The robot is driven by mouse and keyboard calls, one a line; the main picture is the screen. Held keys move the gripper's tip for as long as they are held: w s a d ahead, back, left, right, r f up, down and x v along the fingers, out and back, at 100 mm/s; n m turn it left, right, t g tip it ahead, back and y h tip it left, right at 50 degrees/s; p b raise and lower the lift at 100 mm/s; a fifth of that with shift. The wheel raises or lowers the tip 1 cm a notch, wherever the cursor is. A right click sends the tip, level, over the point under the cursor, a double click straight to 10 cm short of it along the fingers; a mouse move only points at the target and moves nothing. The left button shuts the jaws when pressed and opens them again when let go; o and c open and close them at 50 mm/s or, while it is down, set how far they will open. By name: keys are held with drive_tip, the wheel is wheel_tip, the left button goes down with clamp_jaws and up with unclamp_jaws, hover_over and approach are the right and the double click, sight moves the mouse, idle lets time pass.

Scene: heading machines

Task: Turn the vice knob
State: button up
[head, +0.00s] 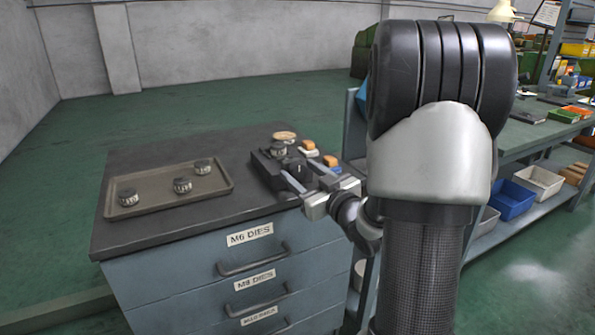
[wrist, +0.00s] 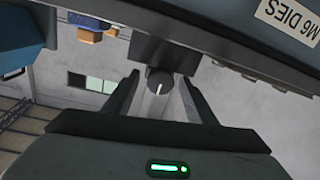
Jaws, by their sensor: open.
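The dark vice (head: 268,170) sits on the cabinet top near its front right edge, with a round metal die (head: 278,149) at its top. In the wrist view the vice (wrist: 150,48) shows as a dark block. Its round dark knob (wrist: 158,82) with a pale line faces my gripper (wrist: 160,84). The gripper is open, with one finger on each side of the knob; I cannot tell whether either touches it. In the head view my gripper (head: 305,176) reaches to the vice from the front right, and the knob is not clearly visible there.
A tray (head: 150,222) with three round dies lies left of the vice. Small orange-topped blocks (head: 307,145) and a round tan item (head: 284,136) lie behind it. The labelled drawer cabinet (head: 200,278) stands below. A shelved workbench (head: 530,135) stands at right; open floor lies left.

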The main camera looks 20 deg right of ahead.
drive_tip(key=c, duration=1)
drive_tip(key=shift+c, duration=0.2)
drive_tip(key=shift+m, duration=0.3)
drive_tip(key=m, duration=0.3)
drive_tip(key=shift+p, duration=0.35)
drive_tip(key=m+p, duration=0.1)
drive_tip(key=m, duration=0.3)
drive_tip(key=shift+m, duration=0.4)
drive_tip(key=m+p, duration=0.1)
drive_tip(key=m, duration=0.2)
drive_tip(key=shift+m+t+h+p, duration=0.3)
drive_tip(key=shift+p, duration=0.1)
drive_tip(key=shift+a+m+p, duration=0.15)
drive_tip(key=shift+m+p, duration=0.85)
drive_tip(key=shift+m, duration=1.4)
drive_tip(key=shift+h, duration=0.3)
